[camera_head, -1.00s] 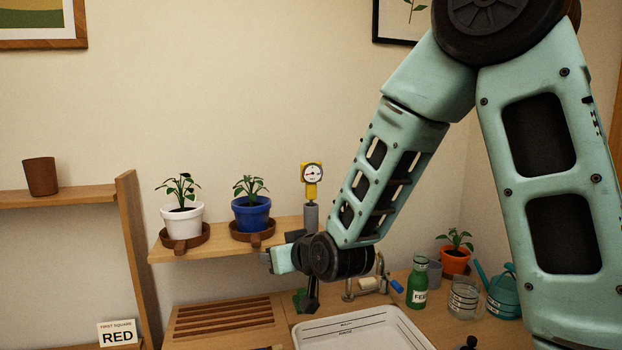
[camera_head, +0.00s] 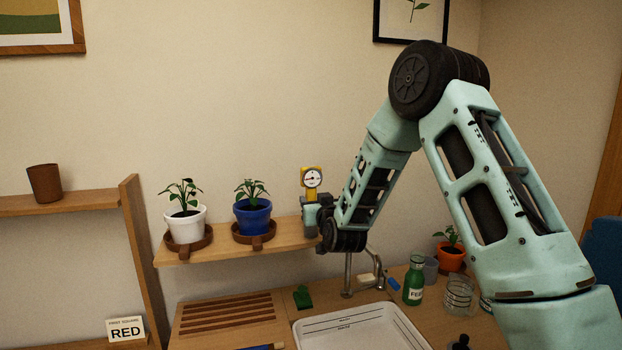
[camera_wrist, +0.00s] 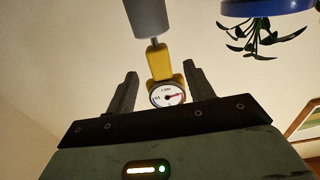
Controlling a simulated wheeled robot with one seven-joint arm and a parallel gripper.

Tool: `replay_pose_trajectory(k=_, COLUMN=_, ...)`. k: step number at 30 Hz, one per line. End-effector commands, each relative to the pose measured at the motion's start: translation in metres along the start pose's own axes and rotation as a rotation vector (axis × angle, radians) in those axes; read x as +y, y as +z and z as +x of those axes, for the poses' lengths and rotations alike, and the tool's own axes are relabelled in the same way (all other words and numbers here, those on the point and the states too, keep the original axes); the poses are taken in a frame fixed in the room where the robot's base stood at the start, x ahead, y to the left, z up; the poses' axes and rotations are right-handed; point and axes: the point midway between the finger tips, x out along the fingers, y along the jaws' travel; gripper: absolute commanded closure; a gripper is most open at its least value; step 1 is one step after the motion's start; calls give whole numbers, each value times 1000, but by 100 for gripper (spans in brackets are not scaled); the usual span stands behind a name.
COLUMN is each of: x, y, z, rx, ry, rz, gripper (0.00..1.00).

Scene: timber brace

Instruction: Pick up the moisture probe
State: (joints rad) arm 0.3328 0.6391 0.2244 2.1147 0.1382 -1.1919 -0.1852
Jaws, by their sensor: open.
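The moisture probe (camera_head: 312,178) has a yellow head with a round white dial and stands upright at the right end of the wooden shelf (camera_head: 196,252). In the wrist view, which is upside down, the yellow probe (camera_wrist: 159,62) shows a short thin shaft going into a grey holder (camera_wrist: 147,17). My gripper (camera_wrist: 160,69) is open, with one finger on each side of the yellow head and visible gaps between. In the head view, my gripper (camera_head: 312,206) is just below the dial and hides most of the holder.
A blue pot (camera_head: 252,217) and a white pot (camera_head: 185,228) with plants stand on the shelf left of the probe. Below are a white tray (camera_head: 395,325), a slatted rack (camera_head: 228,312), a green bottle (camera_head: 414,280) and a metal stand (camera_head: 348,272).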

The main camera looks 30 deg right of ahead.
Motion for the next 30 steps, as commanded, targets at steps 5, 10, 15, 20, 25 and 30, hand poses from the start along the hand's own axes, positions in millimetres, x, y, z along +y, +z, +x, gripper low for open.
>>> replay_pose_trajectory(k=5, x=0, y=-1, z=17, rx=-1, ry=-1, rz=-1, gripper=47)
replay_pose_trajectory(k=10, x=0, y=-3, z=28, rx=-1, ry=0, rz=0, gripper=47)
replay_pose_trajectory(k=15, x=1, y=-3, z=50, rx=-3, ry=0, rz=2, gripper=47)
replay_pose_trajectory(k=20, x=0, y=-1, z=67, rx=0, ry=-1, rz=0, gripper=47)
replay_pose_trajectory(k=25, x=0, y=1, z=71, rx=-1, ry=-1, rz=-1, gripper=47)
replay_pose_trajectory(k=30, x=0, y=1, z=70, rx=-1, ry=-1, rz=0, gripper=61)
